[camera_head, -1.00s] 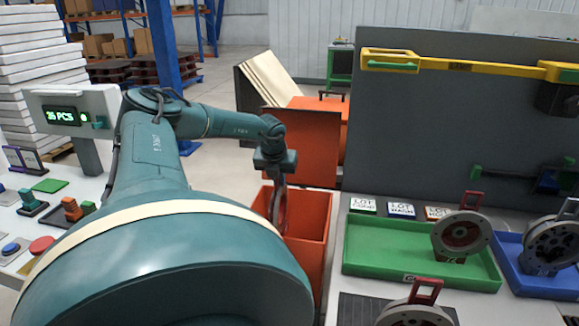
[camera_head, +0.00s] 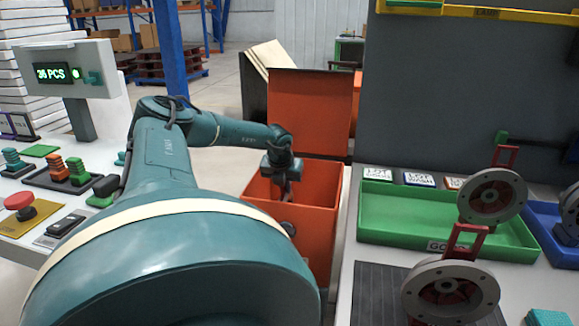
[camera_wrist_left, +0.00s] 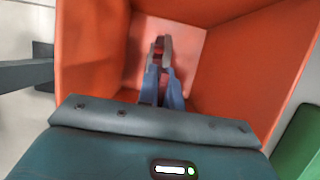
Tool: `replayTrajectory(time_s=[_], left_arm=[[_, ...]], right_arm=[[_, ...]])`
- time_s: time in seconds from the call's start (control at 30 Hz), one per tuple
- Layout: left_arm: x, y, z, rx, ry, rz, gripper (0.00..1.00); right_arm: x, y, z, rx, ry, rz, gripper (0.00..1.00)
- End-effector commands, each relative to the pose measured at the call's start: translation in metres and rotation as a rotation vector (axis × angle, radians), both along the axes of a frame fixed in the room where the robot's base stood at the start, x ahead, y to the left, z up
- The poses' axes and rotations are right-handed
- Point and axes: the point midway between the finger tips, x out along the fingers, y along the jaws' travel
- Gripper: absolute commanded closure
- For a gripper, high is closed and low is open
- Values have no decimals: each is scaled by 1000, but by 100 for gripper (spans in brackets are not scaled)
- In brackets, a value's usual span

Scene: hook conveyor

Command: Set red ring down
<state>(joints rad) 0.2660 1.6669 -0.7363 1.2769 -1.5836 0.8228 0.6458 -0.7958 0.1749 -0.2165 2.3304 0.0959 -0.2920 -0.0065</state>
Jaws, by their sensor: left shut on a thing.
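My left gripper (camera_head: 287,190) reaches down into the open orange bin (camera_head: 325,205). It is shut on the red ring's handle, a small red part (camera_wrist_left: 158,50) between the fingertips (camera_wrist_left: 160,62) in the left wrist view. A dark round part of the red ring (camera_head: 288,228) shows below the fingers in the head view, inside the bin and partly hidden by my arm. I cannot tell whether it touches the bin floor. My right gripper is not in view.
A green tray (camera_head: 400,232) stands right of the bin. Grey discs with red handles (camera_head: 492,195) (camera_head: 450,290) stand at the right, near a blue tray (camera_head: 545,225). A grey panel (camera_head: 450,90) rises behind. A counter display (camera_head: 65,72) and buttons are at the left.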

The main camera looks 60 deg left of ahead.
Motion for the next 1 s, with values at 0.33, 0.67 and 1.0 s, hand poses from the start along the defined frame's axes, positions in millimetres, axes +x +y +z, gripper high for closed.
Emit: replayTrajectory(time_s=[0.33, 0.67, 1.0], left_arm=[[1, 1, -37, 4, -5, 1, 100], [1, 2, -72, 3, -5, 2, 100], [1, 1, -76, 3, -4, 1, 100]], right_arm=[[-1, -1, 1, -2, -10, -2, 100], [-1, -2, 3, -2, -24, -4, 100], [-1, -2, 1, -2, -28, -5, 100]])
